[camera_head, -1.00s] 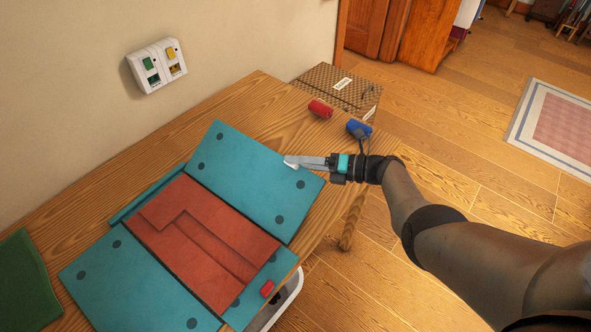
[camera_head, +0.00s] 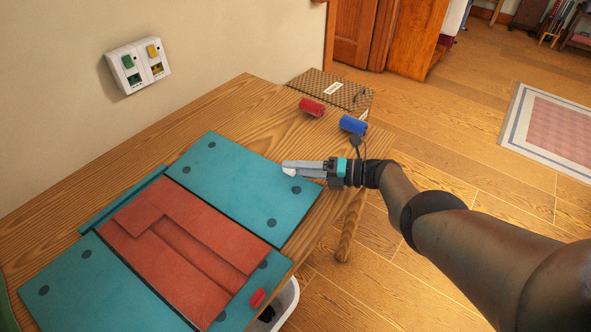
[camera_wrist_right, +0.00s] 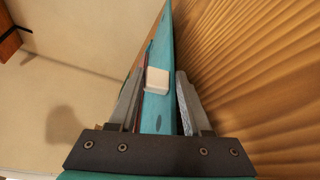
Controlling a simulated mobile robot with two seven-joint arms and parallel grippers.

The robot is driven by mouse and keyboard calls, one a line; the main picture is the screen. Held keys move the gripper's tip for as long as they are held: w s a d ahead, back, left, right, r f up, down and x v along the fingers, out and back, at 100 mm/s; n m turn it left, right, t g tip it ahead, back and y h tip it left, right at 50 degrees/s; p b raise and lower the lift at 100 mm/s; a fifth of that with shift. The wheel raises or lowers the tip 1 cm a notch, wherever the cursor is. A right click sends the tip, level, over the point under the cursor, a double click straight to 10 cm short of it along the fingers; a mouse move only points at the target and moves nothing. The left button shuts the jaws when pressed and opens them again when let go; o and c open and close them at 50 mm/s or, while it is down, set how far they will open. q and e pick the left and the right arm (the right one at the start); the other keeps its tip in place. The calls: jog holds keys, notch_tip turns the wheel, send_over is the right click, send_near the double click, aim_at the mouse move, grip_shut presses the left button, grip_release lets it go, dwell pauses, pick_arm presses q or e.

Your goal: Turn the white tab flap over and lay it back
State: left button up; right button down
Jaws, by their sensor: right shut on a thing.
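The white tab flap (camera_head: 235,178) is a teal panel with dark round spots, spread out on the far right side of the red centre panel. Its white tab (camera_head: 289,172) sits at the outer edge, by my right gripper (camera_head: 286,167). My right gripper is shut on the flap at the tab. In the right wrist view the teal flap runs between the fingers, with the white tab (camera_wrist_right: 157,80) on it. Whether the flap lies flat or is slightly raised I cannot tell. My left gripper is not in view.
The red centre panel (camera_head: 150,268) has a stepped recess. Another teal flap (camera_head: 85,285) lies front left; one with a red tab (camera_head: 257,298) is front right. A red cylinder (camera_head: 311,107) and a blue cylinder (camera_head: 352,125) lie near the table's far right edge. A switch box (camera_head: 138,66) is on the wall.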

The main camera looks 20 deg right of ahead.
jog(key=shift+d+f, duration=0.1)
jog(key=shift+f, duration=0.2)
jog(key=c, duration=0.5)
grip_release()
jog(key=shift+r, duration=0.1)
jog(key=shift+d, duration=0.1)
jog(key=shift+s+d+r, duration=0.1)
jog(key=shift+s+d, duration=0.05)
jog(key=shift+d, duration=0.1)
jog(key=p+v, duration=0.1)
jog(key=v, duration=1.3)
jog(key=shift+s+d+p, duration=0.2)
jog(key=shift+d+p, duration=0.05)
jog(key=shift+p, duration=0.15)
